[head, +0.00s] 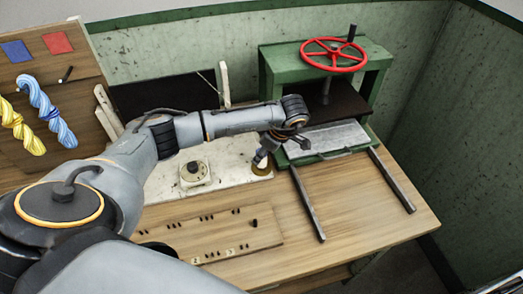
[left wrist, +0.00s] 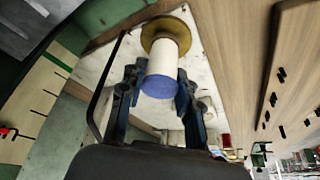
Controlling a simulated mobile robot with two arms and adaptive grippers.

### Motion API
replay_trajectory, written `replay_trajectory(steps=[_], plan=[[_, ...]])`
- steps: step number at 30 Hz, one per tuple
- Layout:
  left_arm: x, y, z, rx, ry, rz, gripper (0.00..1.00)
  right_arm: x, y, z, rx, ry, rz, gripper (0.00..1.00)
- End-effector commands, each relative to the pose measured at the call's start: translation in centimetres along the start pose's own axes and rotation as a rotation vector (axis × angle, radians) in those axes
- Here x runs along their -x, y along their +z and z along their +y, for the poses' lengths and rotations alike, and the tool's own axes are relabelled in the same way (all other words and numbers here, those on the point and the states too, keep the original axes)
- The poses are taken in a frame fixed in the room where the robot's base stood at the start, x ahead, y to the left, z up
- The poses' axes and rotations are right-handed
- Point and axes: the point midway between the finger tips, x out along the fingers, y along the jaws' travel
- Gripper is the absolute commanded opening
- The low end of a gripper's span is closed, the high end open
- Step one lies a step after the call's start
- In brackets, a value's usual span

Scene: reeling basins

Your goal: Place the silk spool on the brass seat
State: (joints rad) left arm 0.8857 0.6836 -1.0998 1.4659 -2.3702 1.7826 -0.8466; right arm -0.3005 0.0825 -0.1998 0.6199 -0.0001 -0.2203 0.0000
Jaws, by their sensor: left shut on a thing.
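My left gripper (head: 268,148) reaches across the bench from the left. In the left wrist view my left gripper (left wrist: 152,88) has its two dark fingers shut on the silk spool (left wrist: 168,62), a white cylinder with a blue near end. The round brass seat (left wrist: 158,27) shows behind the spool's far end, wider than the spool. In the head view the brass seat (head: 261,170) is on the right end of the white slab, with the tilted spool (head: 259,158) just over it, mostly hidden. I cannot tell whether they touch. My right gripper is not in view.
A round pale fixture (head: 194,175) sits on the white slab (head: 158,190). A green press with a red handwheel (head: 334,55) stands behind right, two metal rails (head: 307,205) before it. A pegged wooden board (head: 220,237) lies in front. Yellow and blue skeins (head: 45,110) hang left.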

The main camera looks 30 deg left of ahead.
Motion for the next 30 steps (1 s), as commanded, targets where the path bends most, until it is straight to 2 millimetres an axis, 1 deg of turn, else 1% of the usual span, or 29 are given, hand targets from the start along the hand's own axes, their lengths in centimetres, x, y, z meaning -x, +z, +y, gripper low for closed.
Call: replay_trajectory(steps=[5,9,10,11,12,13,21,24,25,28,30], plan=[[-0.1,0.0,0.0,0.001,0.001,0.000,0.01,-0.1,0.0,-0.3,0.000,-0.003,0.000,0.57],[-0.5,0.2,0.0,0.001,0.001,0.001,0.01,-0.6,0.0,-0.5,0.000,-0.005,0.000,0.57],[-0.3,0.1,0.0,0.001,0.000,0.000,0.39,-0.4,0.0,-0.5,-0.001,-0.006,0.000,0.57],[-0.3,0.1,0.0,0.001,0.000,0.000,0.45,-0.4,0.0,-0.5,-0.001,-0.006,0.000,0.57],[-0.3,0.1,0.0,0.001,0.000,0.000,0.53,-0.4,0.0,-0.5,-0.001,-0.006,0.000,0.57],[-0.3,0.1,0.0,0.001,0.000,0.000,0.56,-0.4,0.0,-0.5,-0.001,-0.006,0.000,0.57],[-0.3,0.1,0.0,0.001,0.000,0.000,0.56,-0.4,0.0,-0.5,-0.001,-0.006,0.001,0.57],[0.2,-0.1,0.0,0.001,0.000,0.000,0.56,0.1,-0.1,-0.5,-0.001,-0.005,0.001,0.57],[0.3,0.0,0.1,0.001,0.002,-0.001,0.56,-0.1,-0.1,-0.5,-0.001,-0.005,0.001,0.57],[1.6,0.1,0.2,0.001,0.006,-0.001,0.56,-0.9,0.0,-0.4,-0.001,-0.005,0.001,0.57],[3.0,0.1,0.2,0.000,0.007,-0.001,0.56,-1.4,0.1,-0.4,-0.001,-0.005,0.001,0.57]])
